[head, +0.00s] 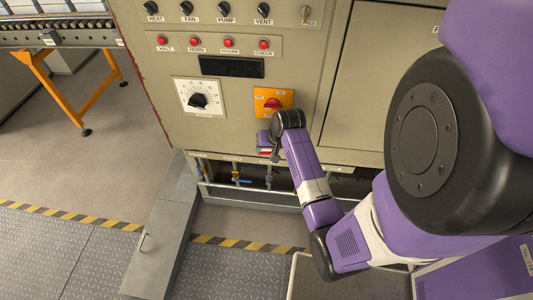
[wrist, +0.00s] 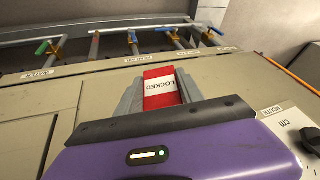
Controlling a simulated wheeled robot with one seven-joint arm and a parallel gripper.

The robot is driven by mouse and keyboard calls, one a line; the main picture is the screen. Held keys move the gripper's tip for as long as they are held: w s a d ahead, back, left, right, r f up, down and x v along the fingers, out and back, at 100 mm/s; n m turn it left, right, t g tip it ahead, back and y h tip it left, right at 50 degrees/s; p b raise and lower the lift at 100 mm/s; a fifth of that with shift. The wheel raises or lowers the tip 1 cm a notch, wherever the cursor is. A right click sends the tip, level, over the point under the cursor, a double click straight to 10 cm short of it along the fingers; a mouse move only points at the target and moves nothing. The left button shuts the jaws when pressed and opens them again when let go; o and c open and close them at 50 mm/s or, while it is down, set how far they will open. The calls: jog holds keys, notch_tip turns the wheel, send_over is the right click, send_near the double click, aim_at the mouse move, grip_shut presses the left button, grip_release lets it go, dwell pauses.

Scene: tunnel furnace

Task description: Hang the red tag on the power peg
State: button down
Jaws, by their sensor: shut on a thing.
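The red tag (wrist: 160,73) with a white label reading LOCKED sits between the two grey fingers of my gripper (wrist: 158,84) in the wrist view, and the fingers are shut on it. In the head view, my gripper (head: 265,144) is low on the front of the beige control panel, just below the orange plate with the red rotary switch (head: 272,104). A sliver of the red tag (head: 264,153) shows under the purple gripper body. I cannot make out the power peg in either view; my wrist covers part of the panel there.
A dial (head: 198,100) is left of the switch, with red buttons and black knobs above. Pipes with coloured valves (head: 236,176) run below the panel. A grey door (head: 162,235) stands open at the lower left. A roller conveyor (head: 60,38) is at the upper left.

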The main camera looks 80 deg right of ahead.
jog(key=d+f+b, duration=0.1)
jog(key=d+b, duration=0.3)
jog(key=d, duration=0.2)
jog(key=shift+w+d, duration=0.3)
jog(key=shift+d, duration=0.05)
dwell(0.5)
jog(key=shift+f, duration=0.2)
dwell(0.4)
jog(key=c, duration=0.7)
grip_release()
jog(key=shift+o, duration=0.2)
jog(key=shift+s, duration=0.1)
